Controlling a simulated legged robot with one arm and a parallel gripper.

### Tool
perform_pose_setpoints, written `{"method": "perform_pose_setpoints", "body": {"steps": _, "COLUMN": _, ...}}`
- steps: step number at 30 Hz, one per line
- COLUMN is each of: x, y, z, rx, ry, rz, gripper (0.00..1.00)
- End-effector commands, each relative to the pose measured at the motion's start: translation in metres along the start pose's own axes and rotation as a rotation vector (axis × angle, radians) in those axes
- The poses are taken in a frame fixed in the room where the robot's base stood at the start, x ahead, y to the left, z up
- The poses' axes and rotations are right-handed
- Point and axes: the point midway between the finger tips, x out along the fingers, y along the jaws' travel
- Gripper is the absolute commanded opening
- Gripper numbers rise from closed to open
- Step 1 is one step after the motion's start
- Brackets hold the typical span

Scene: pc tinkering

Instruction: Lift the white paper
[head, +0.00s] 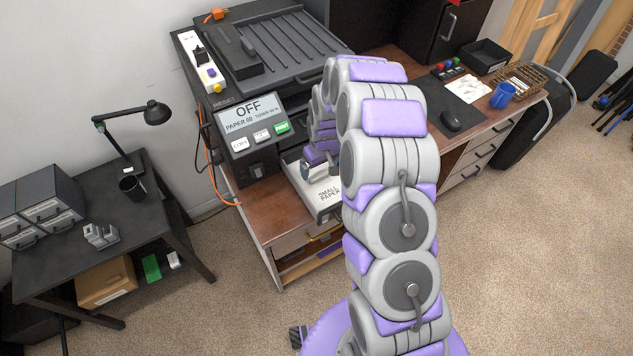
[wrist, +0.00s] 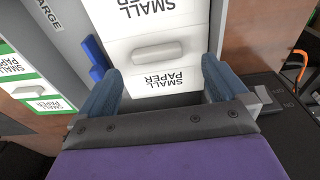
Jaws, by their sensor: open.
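The white paper block (wrist: 150,82), marked "SMALL PAPER", lies straight ahead in the wrist view, its lettering upside down. A pale raised bar (wrist: 153,52) sits on it.
A green-edged "SMALL PAPER" block (wrist: 35,92) and a blue piece (wrist: 97,57) stand left of the white block in the wrist view. The printer (head: 254,122) displays "OFF". A black side table (head: 105,245) is at left. Carpet (head: 235,300) is clear in front.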

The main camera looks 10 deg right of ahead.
Motion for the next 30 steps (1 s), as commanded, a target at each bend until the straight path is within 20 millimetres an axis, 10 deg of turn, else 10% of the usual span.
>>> {"method": "perform_pose_setpoints", "body": {"steps": 16, "x": 0.045, "y": -0.006, "z": -0.003, "rx": -0.001, "ry": -0.003, "rz": 0.007, "gripper": 1.0}}
{"method": "perform_pose_setpoints", "body": {"steps": 30, "x": 0.045, "y": -0.004, "z": -0.002, "rx": 0.001, "ry": -0.002, "rz": 0.005, "gripper": 0.56}}
